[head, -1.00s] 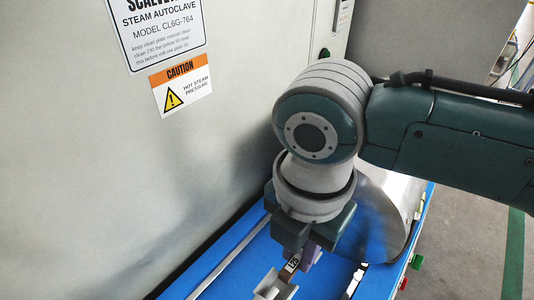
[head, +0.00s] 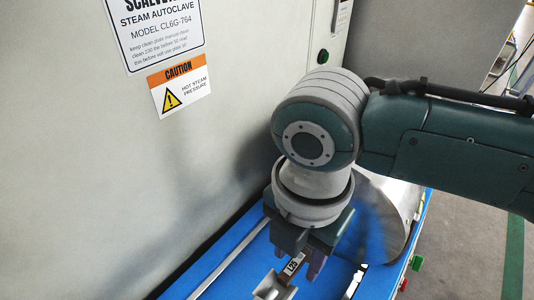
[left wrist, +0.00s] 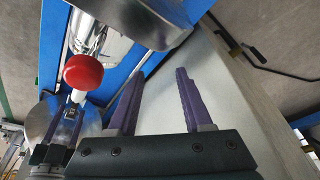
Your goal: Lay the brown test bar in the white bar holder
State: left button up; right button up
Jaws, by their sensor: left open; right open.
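The brown test bar (head: 296,262) shows in the head view with a white label at its near end. It lies at the white bar holder (head: 269,288), which is cut off by the bottom edge of the view. Its labelled end is over the holder's far part; I cannot tell whether it is fully seated. My right gripper (head: 298,268) is open, its purple fingers around the bar, and it hides the bar's far end. My left gripper (left wrist: 160,74) is open and empty in the left wrist view, away from the bar.
A steam autoclave (head: 150,170) with warning labels stands along the left. A blue bench surface (head: 238,282) runs beside it. A red knob (left wrist: 83,71) is close to my left gripper's fingers in the left wrist view.

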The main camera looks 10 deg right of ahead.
aim_at(296, 262)
notch_tip(296, 262, up, 13)
jog(key=p, duration=0.8)
jog(key=s+a+m+t+y, duration=0.1)
jog(key=s+a+m+y, duration=0.25)
jog(key=s+m, duration=0.4)
jog(key=s+d+r+m+t+h, duration=0.1)
jog(key=s+d+m, duration=0.1)
jog(key=d+m, duration=0.4)
jog(key=s+d+r+m+t+h, duration=0.1)
jog(key=s+d+m+h, duration=0.1)
jog(key=d+m, duration=0.5)
jog(key=m, duration=0.3)
jog(key=shift+s+r+t, duration=0.2)
jog(key=shift+s+t, duration=0.1)
jog(key=shift+s, duration=0.05)
notch_tip(296, 262, up, 90)
jog(key=p, duration=9)
jog(key=shift+f, duration=0.15)
